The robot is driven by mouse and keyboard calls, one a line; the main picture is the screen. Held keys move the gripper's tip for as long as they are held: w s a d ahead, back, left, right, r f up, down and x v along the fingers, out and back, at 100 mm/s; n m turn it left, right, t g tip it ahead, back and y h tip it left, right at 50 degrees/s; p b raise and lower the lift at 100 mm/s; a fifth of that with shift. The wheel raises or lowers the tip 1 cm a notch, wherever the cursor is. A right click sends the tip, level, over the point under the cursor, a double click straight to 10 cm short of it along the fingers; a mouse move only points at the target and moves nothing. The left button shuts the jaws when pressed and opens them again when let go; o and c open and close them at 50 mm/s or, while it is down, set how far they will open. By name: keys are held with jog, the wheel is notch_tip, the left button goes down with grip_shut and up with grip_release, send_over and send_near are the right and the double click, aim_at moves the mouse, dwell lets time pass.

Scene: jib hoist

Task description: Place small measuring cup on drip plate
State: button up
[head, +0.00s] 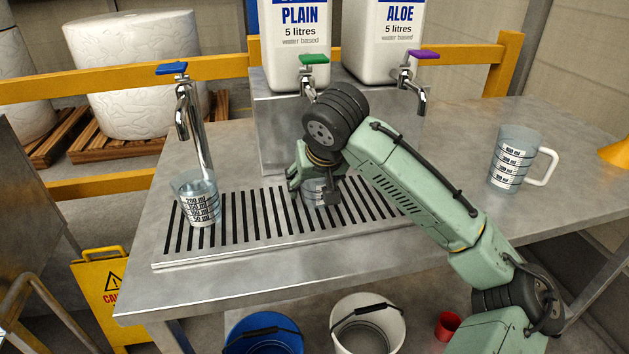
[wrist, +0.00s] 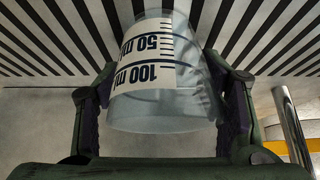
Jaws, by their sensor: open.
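The small measuring cup (head: 314,191) is clear with black-and-white marks; in the head view it is partly hidden by my gripper. In the wrist view the cup (wrist: 158,75) shows 50 ml and 100 ml marks. It appears to stand upright on the slotted metal drip plate (head: 232,240), below the green-handled tap. My gripper (head: 315,184) is around the cup from above. Its fingers (wrist: 160,105) are open on either side of it, close to the cup walls. Any contact cannot be told.
Another measuring cup (head: 198,200) stands on the plate's left, under the blue-handled tap (head: 182,110). A larger handled jug (head: 512,160) stands on the bench at right. PLAIN (head: 295,45) and ALOE (head: 385,45) containers stand behind. Buckets (head: 367,320) are below the front edge.

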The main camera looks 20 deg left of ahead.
jog(key=shift+o, duration=0.7)
jog(key=shift+r, duration=0.1)
jog(key=shift+d+r, duration=0.1)
jog(key=shift+r, duration=0.15)
jog(key=v, duration=1.1)
jog(key=shift+s+r, duration=0.15)
jog(key=shift+s, duration=0.05)
